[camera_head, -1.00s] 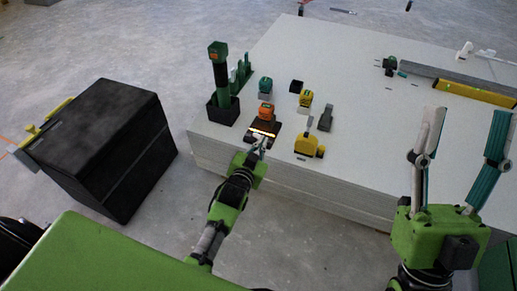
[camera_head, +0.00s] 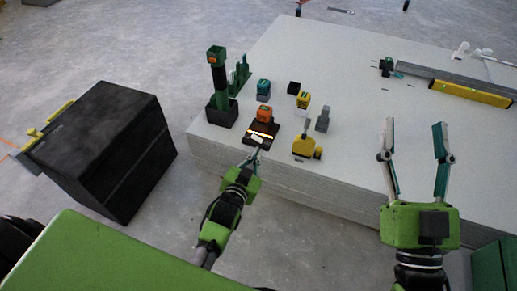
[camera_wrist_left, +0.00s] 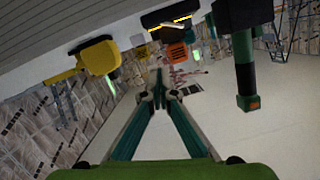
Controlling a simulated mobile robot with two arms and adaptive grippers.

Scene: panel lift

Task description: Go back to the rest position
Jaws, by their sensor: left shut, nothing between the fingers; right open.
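My left gripper (camera_head: 256,158) is shut and empty in the head view, just in front of the panel stack's near edge, by a dark pad with a lit yellow strip (camera_head: 261,134). In the left wrist view its fingers (camera_wrist_left: 158,75) meet at the tips with nothing between them. My right gripper (camera_head: 414,124) is open and empty, its two fingers spread above the right part of the pale panel stack (camera_head: 358,125).
An orange-topped tool (camera_head: 264,114), a yellow tape measure (camera_head: 304,147) and a green-black post in a holder (camera_head: 219,85) stand on the stack. A black box (camera_head: 105,145) is on the floor at left. A yellow level (camera_head: 472,93) lies at right.

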